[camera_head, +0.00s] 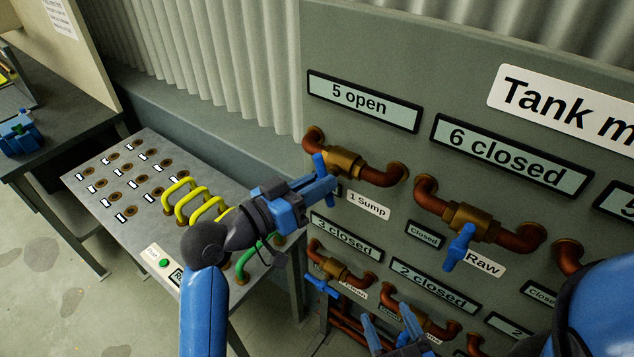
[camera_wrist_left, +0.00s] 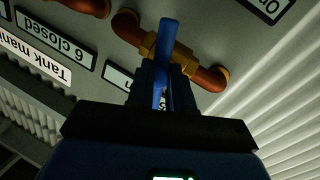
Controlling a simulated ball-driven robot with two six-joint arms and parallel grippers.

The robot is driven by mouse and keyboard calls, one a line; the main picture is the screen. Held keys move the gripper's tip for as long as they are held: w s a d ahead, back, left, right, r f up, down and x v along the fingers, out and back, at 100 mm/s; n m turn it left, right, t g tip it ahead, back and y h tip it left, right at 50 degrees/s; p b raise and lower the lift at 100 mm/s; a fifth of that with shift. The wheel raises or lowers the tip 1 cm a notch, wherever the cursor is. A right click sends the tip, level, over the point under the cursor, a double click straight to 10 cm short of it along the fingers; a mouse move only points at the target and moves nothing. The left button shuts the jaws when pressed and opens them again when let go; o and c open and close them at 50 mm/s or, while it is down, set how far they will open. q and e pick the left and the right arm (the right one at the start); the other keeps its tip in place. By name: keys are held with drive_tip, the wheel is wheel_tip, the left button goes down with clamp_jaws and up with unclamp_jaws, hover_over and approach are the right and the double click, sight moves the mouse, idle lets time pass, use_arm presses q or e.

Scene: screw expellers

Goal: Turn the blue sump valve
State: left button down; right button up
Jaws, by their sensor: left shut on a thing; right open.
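The sump valve is a brass body (camera_head: 345,162) on a copper pipe at the upper left of the grey panel, above a "1 Sump" label (camera_head: 368,205). Its blue handle (camera_head: 319,163) points up and slightly left in the head view. My left gripper (camera_head: 324,186) is shut on this handle. In the left wrist view the handle (camera_wrist_left: 169,38) stands out beyond the fingers (camera_wrist_left: 165,80), in front of the brass body (camera_wrist_left: 150,45). The gripped part is hidden. My right gripper (camera_head: 392,326) is open and empty at the bottom, in front of the lower valves.
The "5 open" sign (camera_head: 362,101) is above the sump valve. A Raw valve with a blue handle (camera_head: 461,248) is to its right under "6 closed" (camera_head: 510,155). More valves (camera_head: 340,270) are below. A bench (camera_head: 105,205) with yellow handles (camera_head: 185,200) stands left.

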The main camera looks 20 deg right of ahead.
use_arm(q)
drive_tip(key=shift+n, duration=0.3)
drive_tip(key=shift+s+d+f+n+t+h+p, duration=0.15)
drive_tip(key=shift+n+t+p, duration=0.55)
drive_tip(key=shift+n, duration=1.95)
drive_tip(key=shift+w+a+n+t+h+p, duration=0.15)
drive_tip(key=shift+n+t+p, duration=0.55)
drive_tip(key=shift+n, duration=2)
drive_tip(key=shift+s+d+f+n+t+h+p, duration=0.15)
drive_tip(key=shift+n+t+p, duration=0.55)
drive_tip(key=shift+n, duration=1.95)
drive_tip(key=c, duration=1)
unclamp_jaws()
drive_tip(key=shift+t, duration=0.4)
